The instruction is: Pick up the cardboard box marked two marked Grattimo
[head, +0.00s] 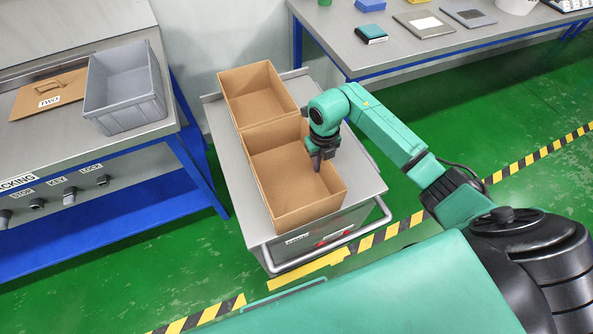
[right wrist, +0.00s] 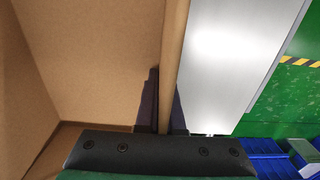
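Two open, empty cardboard boxes stand end to end on a grey cart: a farther box (head: 258,92) and a nearer box (head: 292,185). I can read no mark on either. My right gripper (head: 317,166) points down at the right wall of the nearer box. In the right wrist view, its two dark fingers (right wrist: 166,105) lie on both sides of that box's wall (right wrist: 175,60), close against it, and look shut on it. The box's inside (right wrist: 90,60) fills the left of that view. My left gripper is not in view.
The cart (head: 352,160) has a rail at its front. A left bench holds a grey bin (head: 125,85) and a flat brown panel (head: 30,98) labelled TWO. A back table (head: 400,45) carries small items. Green floor with striped tape (head: 390,232) is clear at right.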

